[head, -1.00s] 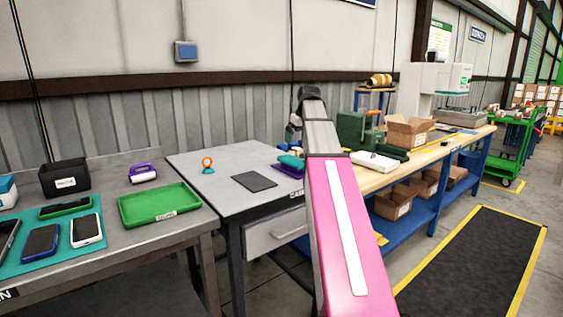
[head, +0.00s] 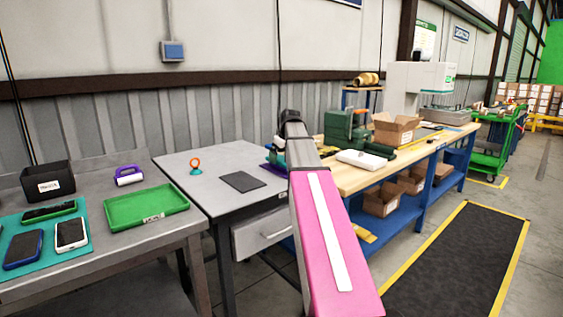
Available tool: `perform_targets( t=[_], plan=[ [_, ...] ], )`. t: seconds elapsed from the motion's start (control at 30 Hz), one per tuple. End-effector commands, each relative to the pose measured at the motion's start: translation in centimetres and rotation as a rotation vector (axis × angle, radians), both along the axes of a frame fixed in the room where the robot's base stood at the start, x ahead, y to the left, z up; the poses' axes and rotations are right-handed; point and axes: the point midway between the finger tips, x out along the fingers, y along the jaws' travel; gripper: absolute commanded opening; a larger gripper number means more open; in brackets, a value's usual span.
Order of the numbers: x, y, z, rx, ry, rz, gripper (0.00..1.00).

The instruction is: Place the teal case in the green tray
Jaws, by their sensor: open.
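The green tray (head: 120,211) is empty and lies on the left grey table, near its right end. The teal case (head: 276,159) is at the right side of the middle grey table, mostly hidden behind my arm. It appears to rest on something purple (head: 270,169). My gripper (head: 277,146) is at the far end of my pink and grey arm, close to the teal case. Its fingers are small and partly hidden. It is open, and whether it touches the case cannot be told.
A dark flat pad (head: 242,181) and an orange ring on a teal base (head: 195,165) lie on the middle table. A black bin (head: 47,180), a purple-handled item (head: 129,175) and phones on a teal mat (head: 83,241) surround the tray. A wooden workbench (head: 352,179) stands right.

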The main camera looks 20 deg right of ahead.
Motion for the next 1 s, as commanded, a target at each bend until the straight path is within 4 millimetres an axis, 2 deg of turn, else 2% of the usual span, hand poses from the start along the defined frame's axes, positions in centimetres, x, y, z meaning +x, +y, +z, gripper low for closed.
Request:
perform_targets(
  t=[0.07,0.27,0.3,0.37,0.4,0.43,0.5,0.8,1.0],
  plan=[
    [0.1,0.1,-0.6,0.0,0.001,0.0,1.0],
    [0.2,0.1,-0.7,0.0,0.0,0.0,1.0],
    [0.2,0.1,-0.7,0.0,0.0,0.0,0.94],
    [0.2,0.1,-0.7,0.0,0.0,0.0,0.74],
    [0.2,0.1,-0.7,0.0,0.0,0.0,0.61],
    [0.2,0.1,-0.7,0.0,0.0,0.0,0.55],
    [0.2,0.1,-0.6,0.0,0.0,0.0,0.52],
    [0.2,0.1,-0.4,0.0,0.0,0.0,0.52],
    [0.3,0.1,0.8,-0.001,-0.001,0.0,0.52]
  ],
)
